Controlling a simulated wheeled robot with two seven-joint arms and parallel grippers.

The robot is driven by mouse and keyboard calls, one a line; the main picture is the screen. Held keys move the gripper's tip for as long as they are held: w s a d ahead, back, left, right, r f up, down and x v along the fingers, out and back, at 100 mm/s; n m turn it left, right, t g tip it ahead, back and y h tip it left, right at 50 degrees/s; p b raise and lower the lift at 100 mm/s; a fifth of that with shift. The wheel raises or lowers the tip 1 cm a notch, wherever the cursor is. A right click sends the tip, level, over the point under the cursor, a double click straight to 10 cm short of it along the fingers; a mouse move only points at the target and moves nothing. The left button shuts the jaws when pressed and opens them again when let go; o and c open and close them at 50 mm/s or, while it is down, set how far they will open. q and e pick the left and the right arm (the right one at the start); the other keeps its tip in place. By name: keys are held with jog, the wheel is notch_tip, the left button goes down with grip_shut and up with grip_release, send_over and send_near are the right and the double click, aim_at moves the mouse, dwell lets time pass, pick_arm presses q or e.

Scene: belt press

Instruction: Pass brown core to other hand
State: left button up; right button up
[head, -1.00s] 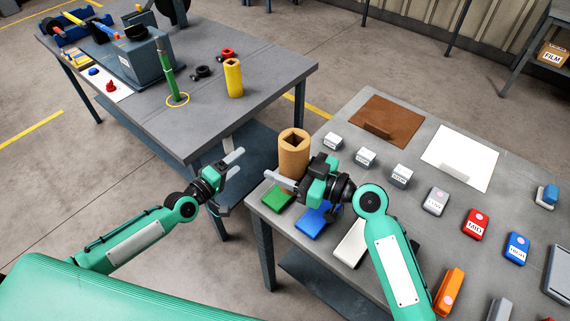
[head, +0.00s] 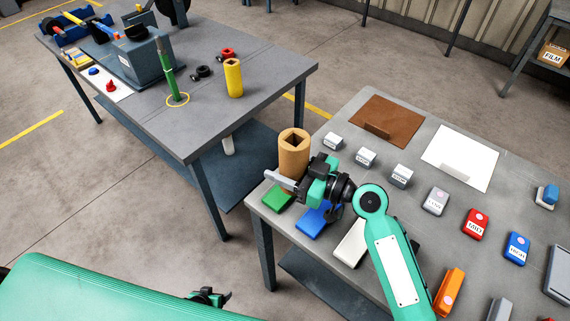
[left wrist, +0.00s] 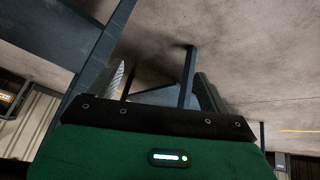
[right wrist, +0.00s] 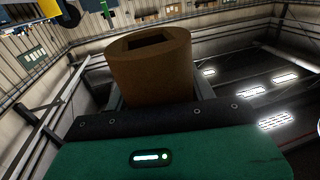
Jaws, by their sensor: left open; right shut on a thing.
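The brown core (head: 293,150) is a tan cylinder with a square hole in its top. My right gripper (head: 290,178) is shut on it and holds it upright by the near table's left corner. In the right wrist view the core (right wrist: 150,75) stands between the fingers, its top hole facing up. My left gripper (head: 224,296) is low at the bottom of the head view, mostly hidden behind my green body. The left wrist view shows its fingers (left wrist: 163,92) apart with nothing between them.
The near table (head: 320,255) holds green (head: 278,198), blue (head: 315,218) and white (head: 351,243) blocks below the right gripper, plus labelled blocks. The far table (head: 230,120) carries a yellow core (head: 233,78) and a green post (head: 165,75). Open floor lies between.

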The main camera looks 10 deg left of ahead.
jog(key=o, duration=0.6)
jog(key=c, duration=0.6)
pick_arm(q)
jog(key=s+d+f+m+g, duration=0.2)
jog(key=s+d+f, duration=0.1)
jog(key=s, duration=0.9)
jog(key=s+d+f+m+g, duration=0.2)
jog(key=s+f, duration=0.4)
jog(key=s, duration=0.6)
jog(key=shift+s+d+g+y, duration=0.3)
jog(key=shift+d+g+y, duration=0.1)
jog(key=shift+g, duration=0.3)
